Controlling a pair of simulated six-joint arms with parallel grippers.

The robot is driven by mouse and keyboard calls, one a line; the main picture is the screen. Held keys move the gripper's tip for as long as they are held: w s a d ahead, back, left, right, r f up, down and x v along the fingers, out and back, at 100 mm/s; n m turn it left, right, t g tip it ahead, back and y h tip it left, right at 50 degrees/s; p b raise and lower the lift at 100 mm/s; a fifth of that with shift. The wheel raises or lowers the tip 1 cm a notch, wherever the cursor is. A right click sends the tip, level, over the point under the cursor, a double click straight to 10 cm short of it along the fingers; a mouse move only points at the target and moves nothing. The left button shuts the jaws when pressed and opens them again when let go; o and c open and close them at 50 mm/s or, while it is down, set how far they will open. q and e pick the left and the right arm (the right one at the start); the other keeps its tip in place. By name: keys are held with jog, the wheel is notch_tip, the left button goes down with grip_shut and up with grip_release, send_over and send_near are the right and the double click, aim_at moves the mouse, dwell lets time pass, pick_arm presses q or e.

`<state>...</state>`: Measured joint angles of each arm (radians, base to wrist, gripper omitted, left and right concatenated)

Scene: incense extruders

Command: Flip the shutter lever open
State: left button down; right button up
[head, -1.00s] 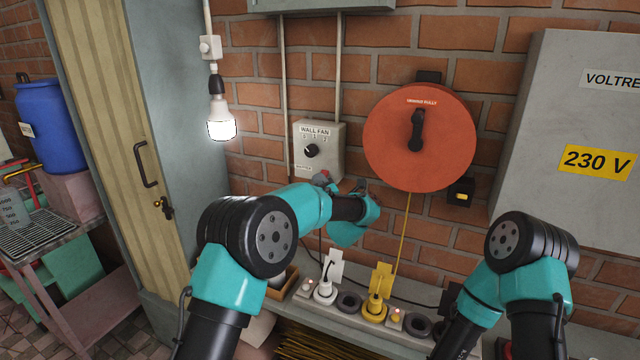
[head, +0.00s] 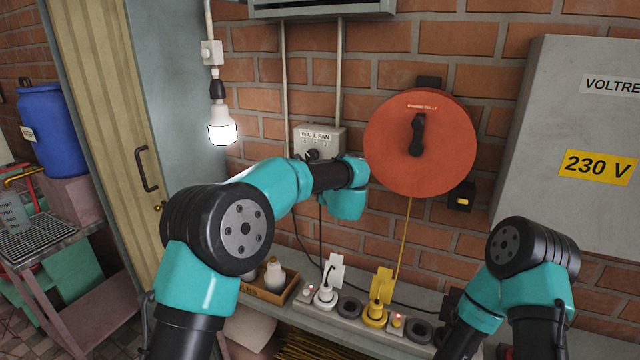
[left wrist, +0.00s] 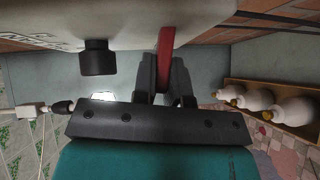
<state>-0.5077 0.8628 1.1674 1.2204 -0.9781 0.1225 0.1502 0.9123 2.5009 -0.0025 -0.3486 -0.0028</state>
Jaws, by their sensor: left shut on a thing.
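The grey control box (head: 336,133) labelled WALL FAN hangs on the brick wall, with a black knob (head: 313,155) on its front. My left arm covers its lower part in the head view. In the left wrist view the box (left wrist: 150,22) fills the top, with the knob (left wrist: 97,58) left of centre. A red lever (left wrist: 166,50) stands out beside the box. My left gripper (left wrist: 165,82) is shut on this lever, fingers on either side of it. In the head view the lever and fingers are hidden behind my wrist. My right gripper is out of view.
A lit bulb (head: 221,128) hangs left of the box. A red cable reel (head: 420,140) is mounted right of it. Below is a ledge with a power strip (head: 349,306), plugs and a wooden tray (head: 283,297) of bulbs. A grey 230 V cabinet (head: 575,100) stands right.

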pick_arm(q)
jog(key=shift+w+r+m+g, duration=0.15)
jog(key=shift+r+m+g, duration=0.4)
jog(key=shift+m+g, duration=0.35)
jog(key=shift+d, duration=0.1)
jog(key=c, duration=1.4)
grip_release()
jog(key=shift+c, duration=0.2)
